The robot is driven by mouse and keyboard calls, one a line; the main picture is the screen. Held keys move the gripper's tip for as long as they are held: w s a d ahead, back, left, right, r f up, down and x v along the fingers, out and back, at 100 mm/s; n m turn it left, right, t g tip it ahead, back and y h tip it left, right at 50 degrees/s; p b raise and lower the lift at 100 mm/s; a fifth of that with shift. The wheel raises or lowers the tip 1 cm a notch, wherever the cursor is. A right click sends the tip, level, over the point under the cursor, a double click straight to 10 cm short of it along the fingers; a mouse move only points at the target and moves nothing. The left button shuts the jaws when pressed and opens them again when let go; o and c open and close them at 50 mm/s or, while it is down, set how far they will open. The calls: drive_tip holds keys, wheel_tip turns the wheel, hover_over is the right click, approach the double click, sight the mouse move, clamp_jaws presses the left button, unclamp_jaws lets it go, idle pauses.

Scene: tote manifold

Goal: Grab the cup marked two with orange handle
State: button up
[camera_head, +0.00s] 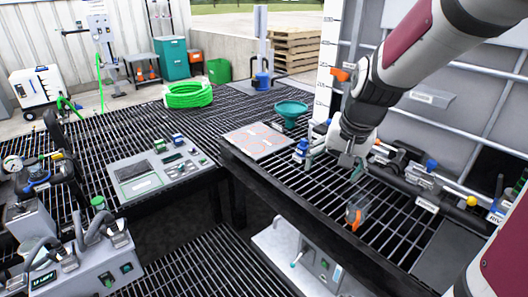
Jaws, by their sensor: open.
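A small grey object with an orange part (357,215) sits on the black grating below my gripper. It may be the cup with the orange handle, but no number can be read on it. My gripper (352,168) is open, points down over the grating and is above and apart from this object. Nothing shows between its fingers, though they are small in this view. Another orange piece (340,75) shows at the white graduated post behind my arm; its kind is unclear.
A blue-capped bottle (301,150) stands just left of my gripper. A flat marked plate (257,140) and a teal funnel (290,114) lie farther left and back. A pipe manifold with valves (430,180) runs along the right. Grating right of the orange-marked object is mostly clear.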

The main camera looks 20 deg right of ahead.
drive_tip(key=shift+w+d+f+m+g+h+b, duration=0.5)
drive_tip(key=shift+w+d+f+b, duration=0.9)
drive_tip(key=shift+d+f, duration=2.8)
drive_tip(key=shift+w+d+f+m+g+h+b, duration=0.25)
drive_tip(key=shift+w+d+f+m+h+b, duration=0.75)
drive_tip(key=shift+d+f, duration=3.2)
drive_tip(key=shift+w+d+f+m+g+h+b, duration=0.3)
drive_tip(key=shift+w+d+f+m+b, duration=1.05)
drive_tip(key=shift+f, duration=4.9)
drive_tip(key=shift+w+d+n+b, duration=0.2)
drive_tip(key=shift+d+n+b, duration=0.35)
drive_tip(key=shift+d+b, duration=0.2)
drive_tip(key=shift+c, duration=0.5)
drive_tip(key=c, duration=1.2)
